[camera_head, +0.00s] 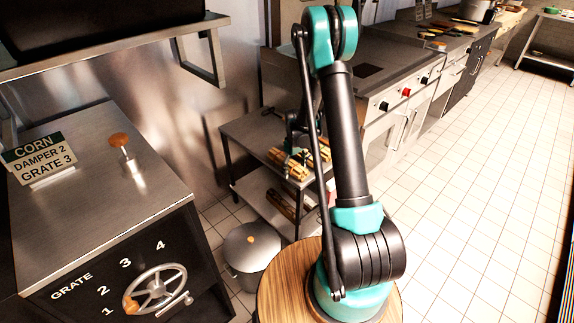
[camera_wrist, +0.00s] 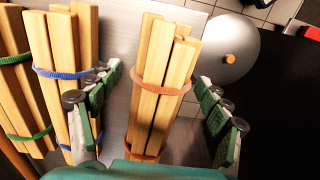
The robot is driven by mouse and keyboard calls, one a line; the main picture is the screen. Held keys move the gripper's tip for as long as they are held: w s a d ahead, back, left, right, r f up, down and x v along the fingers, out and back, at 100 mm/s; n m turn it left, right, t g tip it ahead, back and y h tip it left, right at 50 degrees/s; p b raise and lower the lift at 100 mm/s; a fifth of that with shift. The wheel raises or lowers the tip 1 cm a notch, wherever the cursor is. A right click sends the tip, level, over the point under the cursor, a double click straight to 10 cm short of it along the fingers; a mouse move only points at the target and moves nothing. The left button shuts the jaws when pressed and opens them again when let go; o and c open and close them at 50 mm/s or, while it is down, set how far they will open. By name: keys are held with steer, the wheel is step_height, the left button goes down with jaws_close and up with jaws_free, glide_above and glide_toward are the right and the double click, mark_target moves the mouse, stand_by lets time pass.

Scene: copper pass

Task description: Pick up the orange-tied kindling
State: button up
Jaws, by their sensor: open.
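The orange-tied kindling (camera_wrist: 163,70) is a bundle of pale sticks bound with orange-brown bands, in the middle of the wrist view. My gripper (camera_wrist: 158,80) is open, with one green-padded finger on each side of this bundle. A gap shows between the bundle and each finger, so it is not gripped. In the head view my gripper (camera_head: 294,146) is over the upper shelf of the metal stand, partly hidden by my arm. Bundles (camera_head: 290,166) lie there, but their tie colours are too small to tell apart.
Left of it in the wrist view lie a blue-tied bundle (camera_wrist: 58,48) close to my left finger and a green-tied bundle (camera_wrist: 18,90). A lidded pot (camera_head: 252,262) stands on the floor beside the stand (camera_head: 243,128). More wood (camera_head: 282,206) lies on the lower shelf.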

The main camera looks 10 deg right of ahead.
steer(key=c, duration=1.5)
steer(key=shift+r, duration=0.1)
